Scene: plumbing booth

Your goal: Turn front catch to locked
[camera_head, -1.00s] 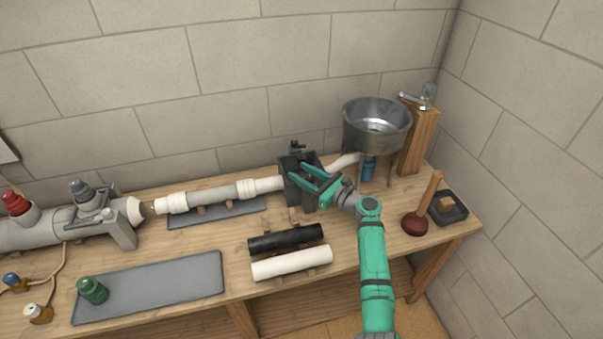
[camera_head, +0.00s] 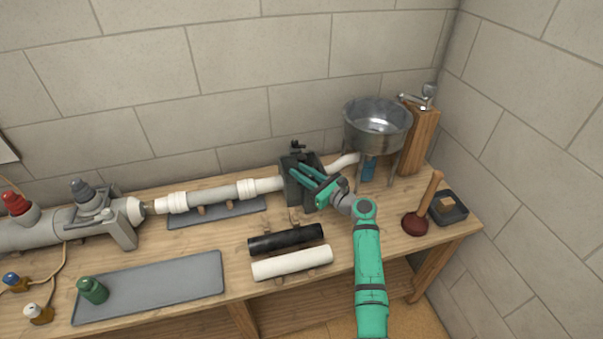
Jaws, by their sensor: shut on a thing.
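My gripper (camera_head: 306,178), green and dark grey, reaches in from the right to the dark grey clamp block (camera_head: 292,193) that stands around the white pipe. Its fingers are shut on a small part at the block's front side, which I take to be the front catch. The fingers hide that part, so I cannot tell how it is turned. A small dark knob or catch (camera_head: 297,147) stands on top of the block at the back.
A metal basin (camera_head: 376,125) on legs stands right of the block, with a wooden post (camera_head: 420,140) behind it. A plunger (camera_head: 416,222) and a black tray (camera_head: 463,212) are at the right. Black (camera_head: 286,240) and white pipes (camera_head: 292,263) lie in front.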

